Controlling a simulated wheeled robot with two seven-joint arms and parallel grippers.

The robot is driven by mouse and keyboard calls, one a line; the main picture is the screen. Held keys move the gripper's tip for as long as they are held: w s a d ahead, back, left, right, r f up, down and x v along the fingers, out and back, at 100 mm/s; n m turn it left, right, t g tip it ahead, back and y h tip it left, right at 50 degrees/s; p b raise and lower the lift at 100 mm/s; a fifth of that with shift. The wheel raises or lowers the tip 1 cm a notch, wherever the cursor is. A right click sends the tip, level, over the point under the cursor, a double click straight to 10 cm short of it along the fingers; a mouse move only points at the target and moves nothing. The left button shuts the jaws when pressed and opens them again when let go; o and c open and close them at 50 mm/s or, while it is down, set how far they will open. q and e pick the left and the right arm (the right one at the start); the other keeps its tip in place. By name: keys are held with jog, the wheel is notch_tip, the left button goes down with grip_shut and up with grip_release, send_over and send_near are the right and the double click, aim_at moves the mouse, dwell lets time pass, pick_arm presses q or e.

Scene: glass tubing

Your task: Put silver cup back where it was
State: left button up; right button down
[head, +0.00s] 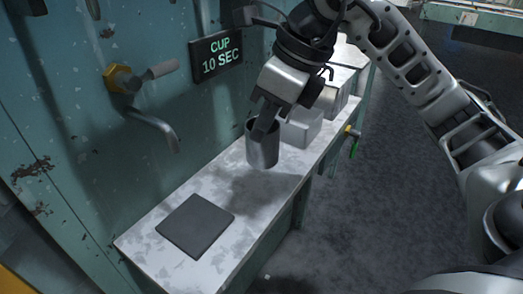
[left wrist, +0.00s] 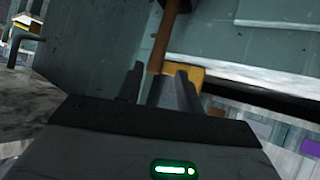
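The silver cup (head: 262,152) is upright over the light worktop (head: 150,238), beyond the dark square pad (head: 196,225). My right gripper (head: 264,122) comes down on the cup from above, with its fingers at the rim, and appears shut on it. The far finger is partly hidden. A shadow lies below and in front of the cup; I cannot tell whether its base touches the worktop. The pad is bare. My left gripper (left wrist: 160,85) shows only in the left wrist view, fingers apart, with nothing clearly held between them.
A metal spout (head: 155,125) with a brass fitting (head: 121,78) juts from the teal wall left of the cup. A sign (head: 216,56) reads "CUP 10 SEC". Pale blocks (head: 301,128) stand close behind the cup. The worktop between pad and cup is clear.

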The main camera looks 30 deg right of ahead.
jog(key=w+d+f, duration=0.1)
jog(key=f, duration=0.2)
jog(key=w+d+f, duration=0.1)
jog(key=w+f, duration=0.1)
jog(key=f, duration=0.1)
jog(key=w+d+f, duration=0.1)
jog(key=w+f, duration=0.1)
jog(key=f, duration=0.1)
jog(key=shift+w+f, duration=0.1)
jog(key=shift+f, duration=0.05)
pick_arm(q)
jog(key=shift+w+r, duration=0.2)
jog(key=shift+f, duration=0.1)
pick_arm(e)
jog(key=shift+f, duration=0.15)
jog(key=shift+f+b, duration=0.15)
jog(key=shift+b, duration=0.2)
jog(key=c, duration=1.6)
grip_release()
jog(key=shift+c, duration=0.2)
